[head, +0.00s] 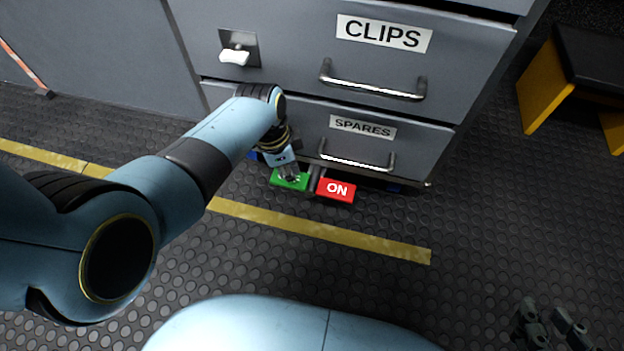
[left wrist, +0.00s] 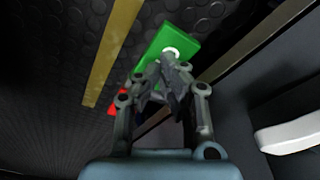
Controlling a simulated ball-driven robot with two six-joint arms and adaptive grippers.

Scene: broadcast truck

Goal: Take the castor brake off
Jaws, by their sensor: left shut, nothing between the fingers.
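The castor brake has two pedals below the SPARES drawer. The red pedal (head: 337,189) reads ON; a bit of its red (left wrist: 113,106) shows in the left wrist view. The green pedal (head: 284,181) is left of it, its lettering mostly hidden by my left gripper (head: 289,175). In the left wrist view the green pedal (left wrist: 184,34) lies just beyond the fingertips, with one white letter showing. My left gripper (left wrist: 166,76) is shut and empty, over the green pedal; I cannot tell whether it touches. My right gripper (head: 550,330) is open and empty at the lower right.
The grey drawer cabinet (head: 300,75) stands above the pedals, with CLIPS and SPARES drawers and protruding handles (head: 357,165). A white latch (head: 235,56) sits at upper left. A yellow line (head: 320,229) crosses the studded floor. A black-topped yellow stool (head: 545,85) stands right.

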